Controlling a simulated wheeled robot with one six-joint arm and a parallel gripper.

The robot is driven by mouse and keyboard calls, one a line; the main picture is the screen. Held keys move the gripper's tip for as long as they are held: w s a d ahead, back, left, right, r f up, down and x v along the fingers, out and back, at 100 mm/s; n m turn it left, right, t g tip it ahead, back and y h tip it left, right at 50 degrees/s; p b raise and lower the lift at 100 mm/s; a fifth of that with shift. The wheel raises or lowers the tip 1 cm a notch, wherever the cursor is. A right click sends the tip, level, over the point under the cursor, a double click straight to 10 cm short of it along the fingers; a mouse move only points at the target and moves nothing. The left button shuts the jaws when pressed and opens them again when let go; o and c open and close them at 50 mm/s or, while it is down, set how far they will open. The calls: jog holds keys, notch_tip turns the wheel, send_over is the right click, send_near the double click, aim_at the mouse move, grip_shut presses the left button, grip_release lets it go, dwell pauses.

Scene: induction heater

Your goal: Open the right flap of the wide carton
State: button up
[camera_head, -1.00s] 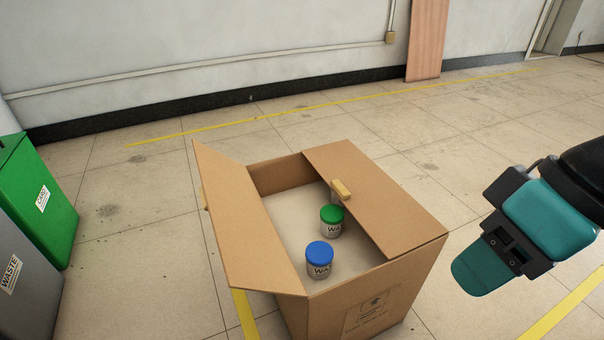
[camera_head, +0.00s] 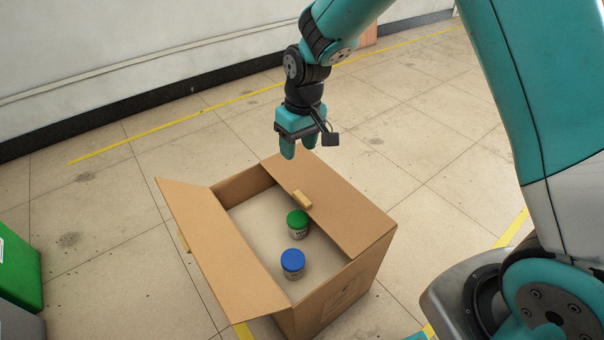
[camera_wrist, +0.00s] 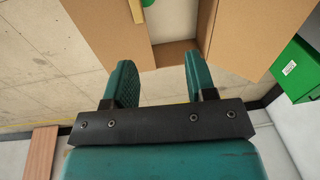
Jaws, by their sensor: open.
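The wide carton (camera_head: 362,281) stands on the floor in the head view. Its left flap (camera_head: 222,245) is raised and leans outward. Its right flap (camera_head: 335,208) lies nearly flat over the right part of the opening, with a small tan handle block (camera_head: 302,200) at its inner edge. In the wrist view the right flap (camera_wrist: 100,25) is at upper left and the left flap (camera_wrist: 250,30) at upper right. My gripper (camera_head: 299,152) is open and empty, pointing down near the carton's far end, apart from the handle. Its fingers show in the wrist view (camera_wrist: 163,85).
A green-lidded jar (camera_head: 298,224) and a blue-lidded jar (camera_head: 292,263) stand inside the carton. A green bin (camera_head: 18,265) is at far left. The wall (camera_head: 130,45) runs behind. Floor right of the carton is clear up to my arm.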

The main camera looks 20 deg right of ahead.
jog(key=h+p, duration=0.1)
jog(key=p, duration=0.2)
send_over(302, 197)
notch_tip(302, 197, down, 5)
jog(key=shift+m, duration=0.3)
notch_tip(302, 197, down, 18)
jog(key=b, duration=0.3)
jog(key=shift+r, duration=0.25)
jog(key=shift+c, duration=0.2)
jog(key=shift+r, duration=0.1)
grip_shut()
